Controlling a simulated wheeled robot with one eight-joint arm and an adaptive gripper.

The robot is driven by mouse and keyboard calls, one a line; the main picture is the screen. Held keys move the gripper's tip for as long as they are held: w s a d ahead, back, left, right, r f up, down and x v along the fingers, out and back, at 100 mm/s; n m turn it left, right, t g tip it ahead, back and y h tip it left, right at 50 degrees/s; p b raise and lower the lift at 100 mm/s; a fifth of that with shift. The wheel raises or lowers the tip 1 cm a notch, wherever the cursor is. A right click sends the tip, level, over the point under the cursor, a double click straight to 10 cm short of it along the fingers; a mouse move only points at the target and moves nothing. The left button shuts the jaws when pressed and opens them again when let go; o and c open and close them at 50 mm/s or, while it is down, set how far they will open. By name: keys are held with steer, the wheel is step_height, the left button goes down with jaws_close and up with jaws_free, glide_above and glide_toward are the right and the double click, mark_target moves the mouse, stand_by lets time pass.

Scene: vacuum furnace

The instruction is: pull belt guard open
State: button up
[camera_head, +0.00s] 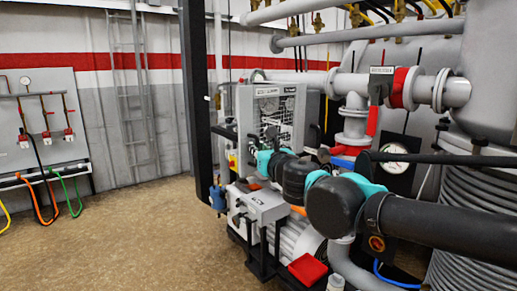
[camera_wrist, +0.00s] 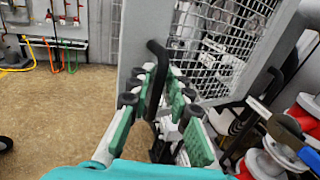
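The belt guard (camera_head: 266,93) is a light grey upright box frame with a wire-mesh panel, past the end of my arm in the head view. In the wrist view its frame (camera_wrist: 139,30) and mesh (camera_wrist: 228,45) fill the upper middle. A black bent handle (camera_wrist: 155,75) stands at the left side of the mesh. My gripper (camera_wrist: 163,77) has green-padded fingers spread apart, with the handle between them. I cannot tell whether a pad touches it. In the head view my gripper (camera_head: 268,137) is small and partly hidden by the arm.
Grey pipes with valves (camera_head: 355,105) and a gauge (camera_head: 395,157) stand right of the guard. A grey wall panel with hoses (camera_head: 45,125) and a ladder (camera_head: 130,85) are at left. The brown floor (camera_head: 120,240) is clear at left.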

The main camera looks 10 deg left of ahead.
steer(key=v, duration=1.2)
stand_by(0.3)
steer(key=w+d+f+m+g+h, duration=0.2)
steer(key=w+d+f+m+h, duration=0.25)
steer(key=d+f+m, duration=0.45)
steer(key=w+d+f+m+g+h, duration=0.1)
steer(key=w+d+f+m+h, duration=0.2)
steer(key=d+f+m+h, duration=0.6)
steer(key=s+d+f+m+g+y, duration=0.2)
steer(key=s+f+m+g, duration=0.2)
steer(key=f+m, duration=0.7)
steer(key=s+d+f+m+g+y, duration=0.3)
steer(key=s+f+m, duration=0.3)
steer(key=f+m, duration=0.5)
steer(key=shift+s+f+m+g, duration=0.15)
steer(key=shift+s+m+g, duration=0.05)
steer(key=shift+m+g, duration=0.55)
